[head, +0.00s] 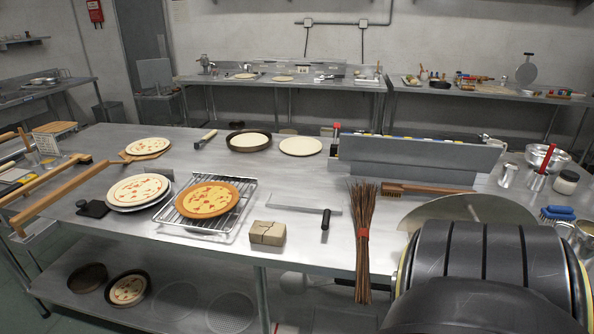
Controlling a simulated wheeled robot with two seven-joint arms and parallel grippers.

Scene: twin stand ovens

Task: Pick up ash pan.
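I cannot pick out an ash pan with certainty in the head view. A broad grey metal piece with a curved edge (440,212) lies on the right of the table, partly hidden behind a large black rounded body at the lower right. I cannot tell whether it is the pan. A twig brush (362,235) with a red binding hangs over the table's front edge to its left. A wooden-handled brush (425,189) lies behind it. Neither of my grippers shows in this view.
The steel table (300,195) holds a pizza on a wire rack (245,215), more pizzas to the left, a cardboard box (267,233) and a scraper (324,220). A long metal topping rail (415,158) stands at the back. Long wooden handles (62,195) reach over the left end.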

